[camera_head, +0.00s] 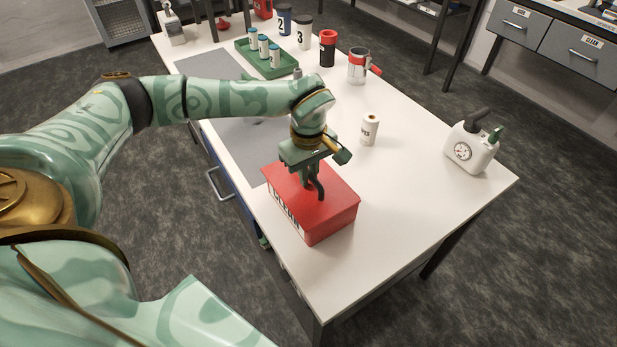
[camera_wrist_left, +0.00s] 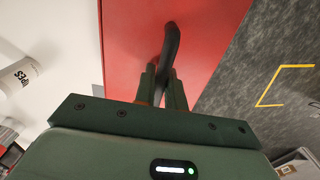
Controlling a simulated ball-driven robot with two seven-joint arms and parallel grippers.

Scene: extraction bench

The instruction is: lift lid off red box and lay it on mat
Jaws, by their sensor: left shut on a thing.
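The red box (camera_head: 295,225) stands near the front end of the white table, with its red lid (camera_head: 335,205) on top and lettering on its side. The lid also fills the middle of the left wrist view (camera_wrist_left: 130,45). A dark curved handle (camera_wrist_left: 171,42) stands up from the lid. My left gripper (camera_head: 312,183) is above the lid and shut on the handle; its fingers (camera_wrist_left: 162,85) close around the handle in the left wrist view. The lid appears to sit on the box, with no clear gap. The grey mat (camera_head: 250,145) lies along the table's left side, partly behind my left arm. My right gripper is not in view.
A white wipes canister (camera_head: 369,130) stands behind the box, and a white jug with a gauge (camera_head: 470,148) at the right edge. A green tray (camera_head: 285,66) with small bottles, numbered jars (camera_head: 304,33) and a red-lidded jar (camera_head: 327,48) stand farther back. The table right of the box is clear.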

